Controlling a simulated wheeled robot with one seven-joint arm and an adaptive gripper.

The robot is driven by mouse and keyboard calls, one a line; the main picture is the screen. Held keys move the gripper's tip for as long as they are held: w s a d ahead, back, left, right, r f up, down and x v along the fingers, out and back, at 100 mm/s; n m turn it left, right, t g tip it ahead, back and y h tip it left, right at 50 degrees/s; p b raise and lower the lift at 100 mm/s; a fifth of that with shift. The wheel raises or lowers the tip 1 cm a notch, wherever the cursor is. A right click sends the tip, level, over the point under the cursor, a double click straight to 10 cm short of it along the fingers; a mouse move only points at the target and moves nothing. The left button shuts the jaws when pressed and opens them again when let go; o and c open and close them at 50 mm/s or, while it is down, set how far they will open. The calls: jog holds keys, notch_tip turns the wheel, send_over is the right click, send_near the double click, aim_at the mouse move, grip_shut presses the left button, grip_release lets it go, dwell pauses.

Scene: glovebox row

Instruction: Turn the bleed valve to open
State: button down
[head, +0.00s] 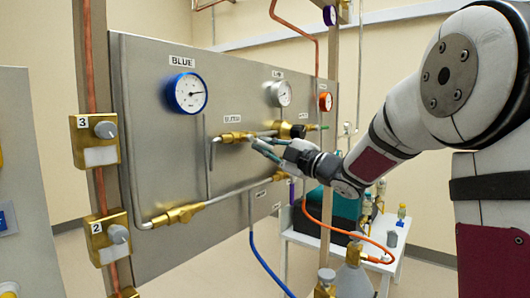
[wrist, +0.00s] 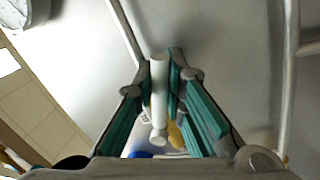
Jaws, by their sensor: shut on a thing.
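The bleed valve (head: 234,137) is a brass fitting on the grey steel panel, under a small label that seems to read BLEED. My gripper (head: 256,144) is at the panel just right of the brass body. In the wrist view my gripper (wrist: 160,72) has its teal-padded fingers closed on a pale, rod-like handle (wrist: 158,97), which stands between the fingertips. A bit of brass (wrist: 174,135) shows behind the handle. The fingers hide much of the handle in the head view, so its exact angle is hard to tell there.
Another brass valve (head: 178,215) is lower left on a pipe. A white cart (head: 318,240) and an orange hose (head: 330,228) are below my arm.

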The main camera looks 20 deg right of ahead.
dwell(0.3)
jog(key=c, duration=1.6)
grip_release()
jog(key=shift+c, duration=0.2)
jog(key=v, duration=1.2)
